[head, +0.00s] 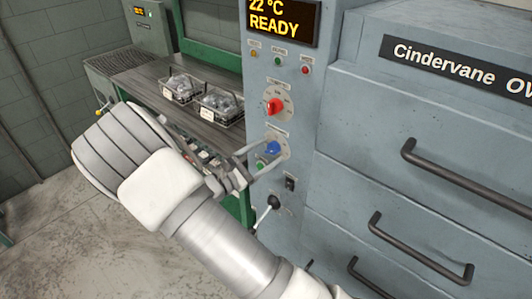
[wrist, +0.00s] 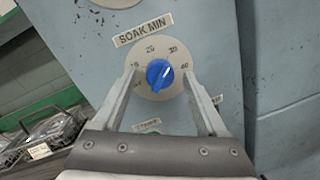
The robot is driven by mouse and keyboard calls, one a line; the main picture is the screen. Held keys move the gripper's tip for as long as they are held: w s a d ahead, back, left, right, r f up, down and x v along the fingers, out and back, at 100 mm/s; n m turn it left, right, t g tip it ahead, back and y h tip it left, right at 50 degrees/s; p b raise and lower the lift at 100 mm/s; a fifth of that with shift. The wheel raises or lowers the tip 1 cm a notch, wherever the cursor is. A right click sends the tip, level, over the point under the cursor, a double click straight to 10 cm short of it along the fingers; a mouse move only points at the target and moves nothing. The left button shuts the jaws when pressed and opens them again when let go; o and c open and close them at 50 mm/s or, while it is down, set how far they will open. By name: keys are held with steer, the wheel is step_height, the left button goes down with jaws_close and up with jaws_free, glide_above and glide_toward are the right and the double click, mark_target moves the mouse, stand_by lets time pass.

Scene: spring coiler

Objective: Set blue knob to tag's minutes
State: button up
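The blue knob (head: 272,147) sits on the grey control column, below the red knob. In the wrist view the blue knob (wrist: 159,73) is on a round dial under a "SOAK MIN" label (wrist: 143,33).
A red knob (head: 274,106) is above. A green button (head: 260,165), a black switch (head: 290,184) and a lever (head: 273,203) are near the blue knob. Wire baskets (head: 219,104) stand on the bench (head: 145,78) at left. Drawers with dark handles (head: 465,187) are at right.

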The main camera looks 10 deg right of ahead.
steer(key=v, duration=1.7)
steer(key=shift+a, duration=0.15)
steer(key=shift+s, duration=0.1)
steer(key=s+d+r+m+g+y, duration=0.3)
steer(key=d+r+m+g, duration=0.15)
steer(key=d, duration=0.25)
steer(key=s+d+r+m+g+y, duration=0.3)
steer(key=s+d+m+g, duration=0.1)
steer(key=d+m+g, duration=0.15)
steer(key=s+d+r+m+t+y+p, duration=0.1)
steer(key=s+d+r+m+t+y, duration=0.2)
steer(key=s+r+m+t+y, duration=0.3)
steer(key=shift+s+r+m+y, duration=1.4)
steer(key=shift+s+r+y, duration=0.75)
steer(key=shift+s, duration=0.5)
